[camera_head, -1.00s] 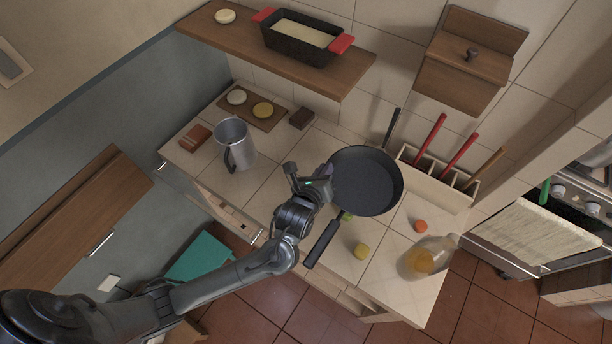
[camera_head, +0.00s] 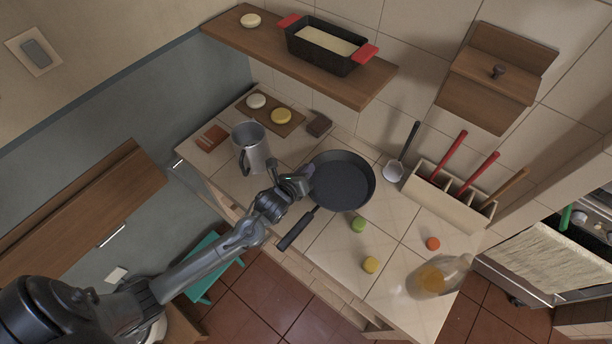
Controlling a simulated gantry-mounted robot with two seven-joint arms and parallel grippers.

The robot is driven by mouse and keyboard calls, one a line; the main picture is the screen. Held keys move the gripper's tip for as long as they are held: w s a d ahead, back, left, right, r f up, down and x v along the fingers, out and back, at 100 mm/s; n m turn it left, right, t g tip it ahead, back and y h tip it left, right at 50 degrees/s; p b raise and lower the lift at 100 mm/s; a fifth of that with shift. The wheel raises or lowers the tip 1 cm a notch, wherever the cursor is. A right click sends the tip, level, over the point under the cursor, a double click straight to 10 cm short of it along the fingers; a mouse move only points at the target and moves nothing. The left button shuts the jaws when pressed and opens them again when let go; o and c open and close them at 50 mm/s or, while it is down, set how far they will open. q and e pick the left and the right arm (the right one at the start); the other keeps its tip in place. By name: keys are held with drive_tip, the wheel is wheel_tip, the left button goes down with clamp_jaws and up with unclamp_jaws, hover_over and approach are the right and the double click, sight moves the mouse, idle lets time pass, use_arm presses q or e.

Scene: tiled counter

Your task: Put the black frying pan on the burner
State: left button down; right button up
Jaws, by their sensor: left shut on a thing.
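The black frying pan (camera_head: 345,186) is over the tiled counter, its inside facing up and its dark handle pointing toward the front left. My left gripper (camera_head: 303,186) is shut on the left side of the pan, at its rim. I cannot tell whether the pan's base touches the counter. The stove (camera_head: 590,207) shows only in part at the right edge, with its knobs and oven front. No burner can be made out. My right gripper is not in view.
A metal mug (camera_head: 250,148) stands left of the pan. A ladle (camera_head: 394,171) and a utensil rack (camera_head: 450,196) are to its right. Green (camera_head: 358,224), yellow (camera_head: 370,265) and orange (camera_head: 433,243) items and a glass jug (camera_head: 437,277) occupy the counter's right part.

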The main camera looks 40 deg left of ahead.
use_arm(q)
drive_tip(key=shift+f, duration=1.6)
drive_tip(key=shift+f, duration=0.1)
drive_tip(key=c, duration=1.7)
unclamp_jaws()
drive_tip(key=shift+f, duration=0.15)
drive_tip(key=o, duration=0.5)
drive_tip(key=shift+c, duration=0.2)
drive_tip(key=shift+s+r, duration=0.2)
drive_tip(key=shift+r, duration=0.05)
drive_tip(key=v, duration=1)
drive_tip(key=shift+s+d, duration=0.1)
drive_tip(key=shift+s, duration=0.1)
drive_tip(key=shift+o, duration=1.1)
drive_tip(key=shift+s+r, duration=0.1)
drive_tip(key=shift+s, duration=0.2)
drive_tip(key=shift+s+r, duration=0.15)
drive_tip(key=shift+s, duration=0.1)
